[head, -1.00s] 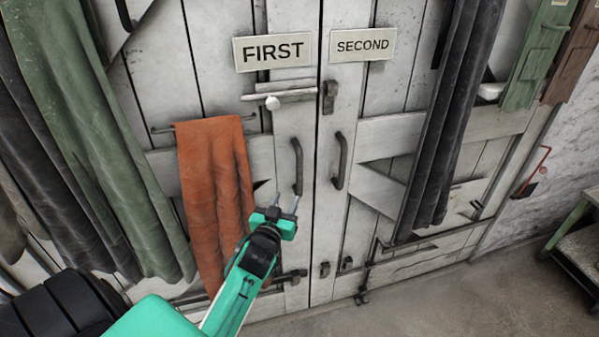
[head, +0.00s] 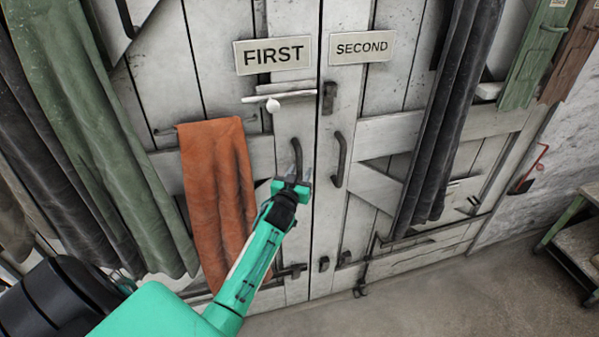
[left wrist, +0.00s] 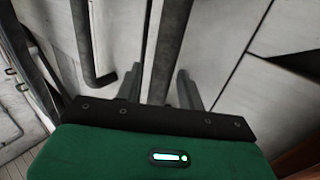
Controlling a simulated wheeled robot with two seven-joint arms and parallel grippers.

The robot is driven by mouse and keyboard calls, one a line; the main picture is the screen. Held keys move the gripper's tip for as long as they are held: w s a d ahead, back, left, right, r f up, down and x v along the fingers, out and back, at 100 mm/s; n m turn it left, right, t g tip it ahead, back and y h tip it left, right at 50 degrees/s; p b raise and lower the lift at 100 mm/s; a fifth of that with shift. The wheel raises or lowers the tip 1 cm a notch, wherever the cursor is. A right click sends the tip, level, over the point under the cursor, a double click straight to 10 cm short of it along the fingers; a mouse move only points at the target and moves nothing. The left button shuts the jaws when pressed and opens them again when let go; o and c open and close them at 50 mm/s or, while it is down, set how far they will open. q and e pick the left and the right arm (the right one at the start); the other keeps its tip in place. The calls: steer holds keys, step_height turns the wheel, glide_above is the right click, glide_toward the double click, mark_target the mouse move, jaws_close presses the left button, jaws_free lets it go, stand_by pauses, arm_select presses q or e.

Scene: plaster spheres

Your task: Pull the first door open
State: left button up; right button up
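The first door (head: 240,105) is a pale, worn plank door under a sign (head: 273,54) reading FIRST. It looks closed against the second door (head: 345,215). Its dark, upright bar handle (head: 297,152) is near the seam. My left gripper (head: 298,173) is at the handle's lower part and hides its bottom end. In the left wrist view my left gripper (left wrist: 158,86) is open, with the handle (left wrist: 172,45) running between its two fingers, nearer one finger. I cannot tell whether a finger touches it. My right gripper is not in view.
An orange cloth (head: 215,190) hangs on a rail left of the handle. The second door's handle (head: 340,160) is close on the right. A latch bar with a white knob (head: 272,105) sits above. Dark curtains (head: 440,130) hang at right. The floor (head: 420,300) below is clear.

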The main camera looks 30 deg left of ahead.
arm_select(q)
jaws_close()
